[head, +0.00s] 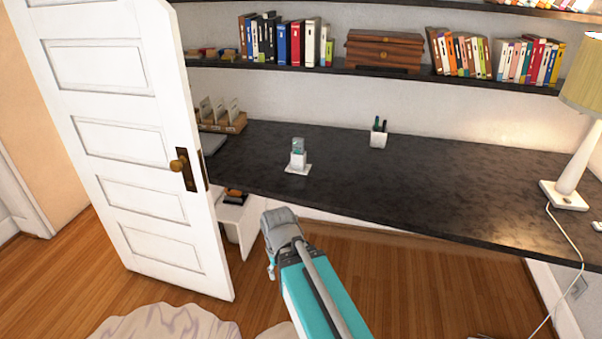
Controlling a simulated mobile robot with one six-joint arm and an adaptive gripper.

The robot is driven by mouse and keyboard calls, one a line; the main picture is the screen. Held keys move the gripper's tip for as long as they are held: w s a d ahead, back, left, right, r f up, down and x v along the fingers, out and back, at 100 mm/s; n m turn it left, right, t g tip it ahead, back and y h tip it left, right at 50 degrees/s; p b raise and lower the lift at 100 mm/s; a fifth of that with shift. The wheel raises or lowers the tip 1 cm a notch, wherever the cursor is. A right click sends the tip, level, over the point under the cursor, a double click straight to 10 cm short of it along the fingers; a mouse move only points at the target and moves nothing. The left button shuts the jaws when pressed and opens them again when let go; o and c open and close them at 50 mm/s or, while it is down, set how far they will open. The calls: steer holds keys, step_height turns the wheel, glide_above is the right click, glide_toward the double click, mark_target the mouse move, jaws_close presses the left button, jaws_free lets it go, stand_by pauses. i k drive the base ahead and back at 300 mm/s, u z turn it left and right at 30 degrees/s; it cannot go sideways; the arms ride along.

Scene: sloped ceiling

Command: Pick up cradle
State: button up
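What looks like the cradle (297,167) is a small white stand with a flat base on the dark desk, left of the desk's middle and near its front edge. A small grey-teal handset-like object (298,146) stands upright in it; its details are too small to tell. My arm, teal and grey, rises from the bottom of the head view in front of the desk, its grey joint below and left of the cradle. My gripper's fingers do not show. Nothing of my arm touches the cradle.
The dark desk (430,185) is mostly clear. A white pen cup (378,138) stands behind and right of the cradle, and a lamp (572,170) at the right. An open white door (125,140) is at the left. Shelves with books (290,42) hang above.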

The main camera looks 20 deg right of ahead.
mark_target(297, 164)
steer(key=k, duration=1.15)
steer(key=z, duration=0.5)
steer(key=i, duration=1.2)
steer(key=z, duration=0.65)
steer(key=i, duration=1.3)
steer(key=u, duration=0.15)
